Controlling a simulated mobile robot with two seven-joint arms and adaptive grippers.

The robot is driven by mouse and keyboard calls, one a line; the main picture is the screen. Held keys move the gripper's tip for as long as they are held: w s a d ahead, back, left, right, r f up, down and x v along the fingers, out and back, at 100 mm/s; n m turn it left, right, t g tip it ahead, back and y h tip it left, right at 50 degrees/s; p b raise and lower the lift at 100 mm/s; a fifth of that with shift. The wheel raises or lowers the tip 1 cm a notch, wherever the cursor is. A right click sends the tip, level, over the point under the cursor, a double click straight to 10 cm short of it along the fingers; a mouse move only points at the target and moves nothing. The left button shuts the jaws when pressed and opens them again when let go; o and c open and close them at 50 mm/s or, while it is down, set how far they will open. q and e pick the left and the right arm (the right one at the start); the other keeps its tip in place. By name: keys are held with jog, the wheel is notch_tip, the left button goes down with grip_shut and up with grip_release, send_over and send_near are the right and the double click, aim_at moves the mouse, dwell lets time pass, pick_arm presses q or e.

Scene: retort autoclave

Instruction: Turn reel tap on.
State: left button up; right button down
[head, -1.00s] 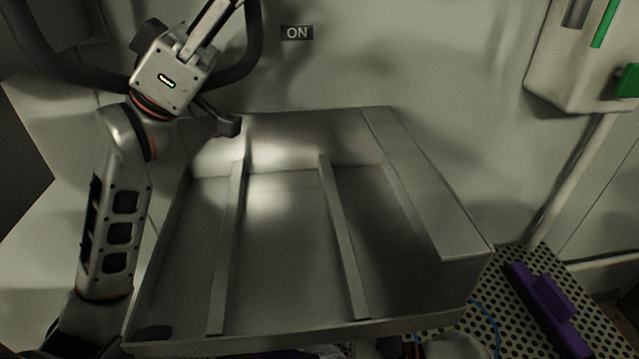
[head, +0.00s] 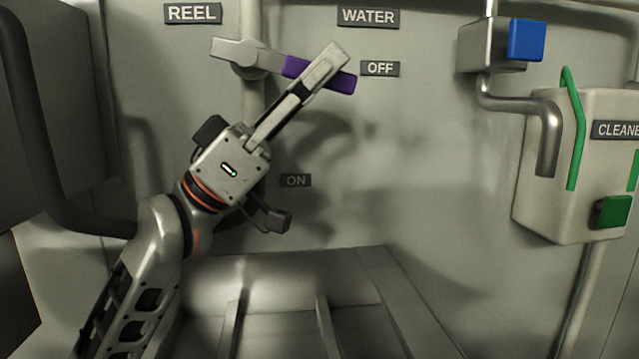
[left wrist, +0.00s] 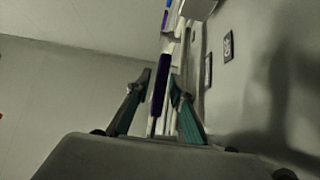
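The reel tap is a grey lever (head: 250,60) with a purple handle (head: 342,82), on a vertical pipe under the REEL sign (head: 193,13). The lever points right and slightly down, its end beside the OFF label (head: 380,69). The ON label (head: 295,181) is lower on the wall. My left gripper (head: 328,64) reaches up from the lower left and its fingers overlap the purple handle. In the left wrist view the open fingers (left wrist: 160,98) stand apart with the purple handle (left wrist: 158,88) between them and gaps visible on both sides. My right gripper is out of view.
A WATER sign (head: 368,17) is above the OFF label. A blue-handled valve (head: 525,40) and a cleaner box (head: 560,210) with green parts are at the right. A metal trough (head: 385,262) stands below. A dark hose (head: 50,195) curves at the left. The wall between is clear.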

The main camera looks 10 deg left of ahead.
pick_arm(q)
grip_shut()
jog(key=shift+a+f+y, duration=0.15)
jog(key=shift+f+y, duration=0.4)
jog(key=shift+y, duration=0.25)
jog(key=shift+o, duration=2.3)
grip_release()
jog(key=shift+a, duration=0.1)
jog(key=v, duration=1.2)
